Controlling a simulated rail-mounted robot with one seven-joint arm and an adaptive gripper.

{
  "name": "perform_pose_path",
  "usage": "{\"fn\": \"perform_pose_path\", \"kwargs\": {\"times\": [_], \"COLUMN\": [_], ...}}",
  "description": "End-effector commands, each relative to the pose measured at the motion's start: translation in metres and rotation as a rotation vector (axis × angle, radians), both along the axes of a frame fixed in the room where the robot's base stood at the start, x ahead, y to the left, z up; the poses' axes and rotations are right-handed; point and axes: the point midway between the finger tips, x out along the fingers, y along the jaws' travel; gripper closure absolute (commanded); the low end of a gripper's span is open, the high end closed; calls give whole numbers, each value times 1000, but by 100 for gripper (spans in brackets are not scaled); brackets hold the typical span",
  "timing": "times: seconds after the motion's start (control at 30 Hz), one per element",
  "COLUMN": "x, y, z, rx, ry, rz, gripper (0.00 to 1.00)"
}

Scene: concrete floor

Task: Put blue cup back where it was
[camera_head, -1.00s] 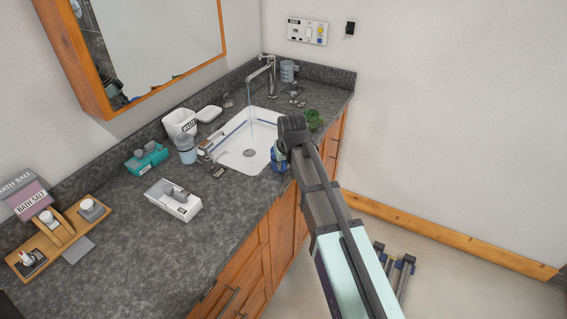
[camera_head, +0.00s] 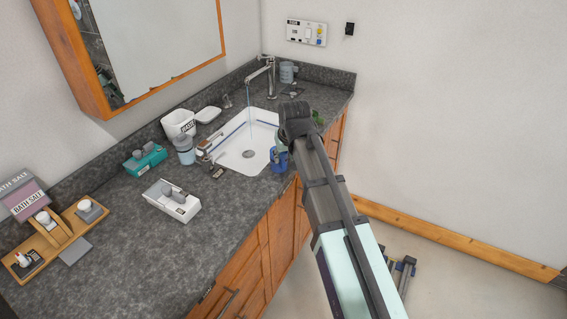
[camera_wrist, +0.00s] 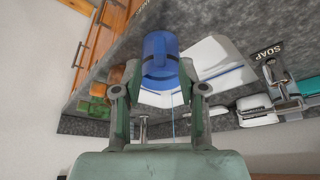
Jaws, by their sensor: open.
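The blue cup (camera_head: 278,161) is at the front edge of the sink, partly hidden by my arm in the head view. In the wrist view the blue cup (camera_wrist: 160,52) is between the two fingers of my gripper (camera_wrist: 159,72). The fingers are open, one on each side of it; I cannot tell whether either touches it. In the head view my arm hides most of the gripper.
The white sink (camera_head: 233,158) has its faucet (camera_head: 268,72) running. A green object (camera_head: 319,117) is partly hidden behind my arm.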

Motion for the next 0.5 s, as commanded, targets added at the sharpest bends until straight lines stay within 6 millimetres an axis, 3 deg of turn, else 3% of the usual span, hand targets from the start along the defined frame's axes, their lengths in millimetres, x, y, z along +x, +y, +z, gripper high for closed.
{"fn": "perform_pose_path", "kwargs": {"times": [0.23, 0.5], "x": [-14, -22], "y": [-5, -8], "z": [37, 57], "rx": [1, 0], "ry": [-3, 0], "rz": [0, 0], "gripper": [59, 59]}}
